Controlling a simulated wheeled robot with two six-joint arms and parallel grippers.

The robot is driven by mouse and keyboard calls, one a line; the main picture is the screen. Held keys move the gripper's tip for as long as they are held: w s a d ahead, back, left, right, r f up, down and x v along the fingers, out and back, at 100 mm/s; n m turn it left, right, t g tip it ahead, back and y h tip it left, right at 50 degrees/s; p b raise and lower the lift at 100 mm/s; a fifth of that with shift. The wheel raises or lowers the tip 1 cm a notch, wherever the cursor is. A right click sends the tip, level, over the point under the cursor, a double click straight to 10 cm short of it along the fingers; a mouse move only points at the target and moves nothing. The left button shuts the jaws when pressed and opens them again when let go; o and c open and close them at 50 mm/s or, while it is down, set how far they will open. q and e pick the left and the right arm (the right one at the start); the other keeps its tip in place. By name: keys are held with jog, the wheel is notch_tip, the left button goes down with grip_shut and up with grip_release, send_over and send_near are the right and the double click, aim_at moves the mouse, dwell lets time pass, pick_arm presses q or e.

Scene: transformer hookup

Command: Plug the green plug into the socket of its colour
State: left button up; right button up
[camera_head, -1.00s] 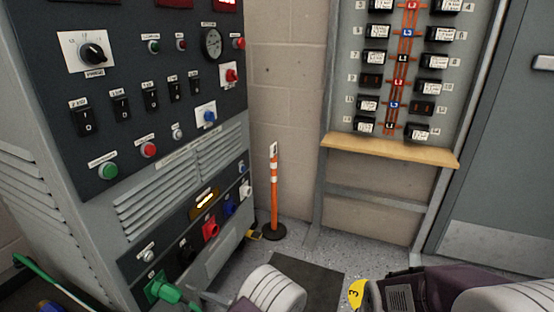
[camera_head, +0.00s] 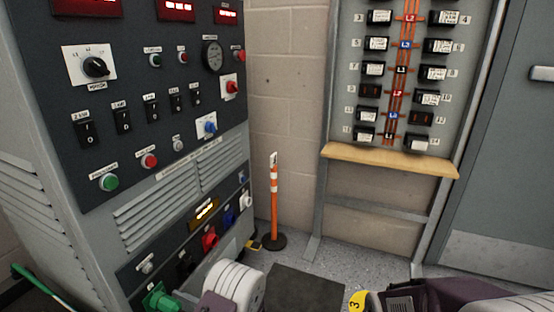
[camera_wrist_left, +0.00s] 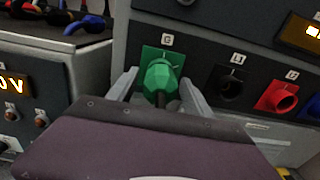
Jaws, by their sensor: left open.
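The green plug (camera_wrist_left: 160,80) sits at the green socket plate (camera_wrist_left: 176,55) marked G, its cable end facing my left wrist camera. It looks seated in the socket, but the depth is hidden behind its body. In the head view the plug (camera_head: 158,299) shows at the bottom edge, on the cabinet's lower panel. My left gripper (camera_wrist_left: 160,88) is open, with one finger on each side of the plug and gaps visible beside it. In the head view my left arm covers most of that gripper.
Black (camera_wrist_left: 230,86), red (camera_wrist_left: 282,98), blue (camera_head: 229,214) and white (camera_head: 246,200) sockets continue along the panel. Several coloured plugs lie on a grey surface (camera_wrist_left: 38,36) at upper left of the wrist view. An orange post (camera_head: 274,205) stands beyond the cabinet.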

pick_arm(q)
grip_shut()
jog(key=shift+r+m+p, duration=0.15)
jog(key=shift+m+p, duration=0.25)
jog(key=shift+p, duration=0.15)
jog(key=m+p, duration=0.3)
jog(key=m, duration=0.1)
jog(key=shift+m, duration=1.2)
jog(key=shift+p, duration=0.3)
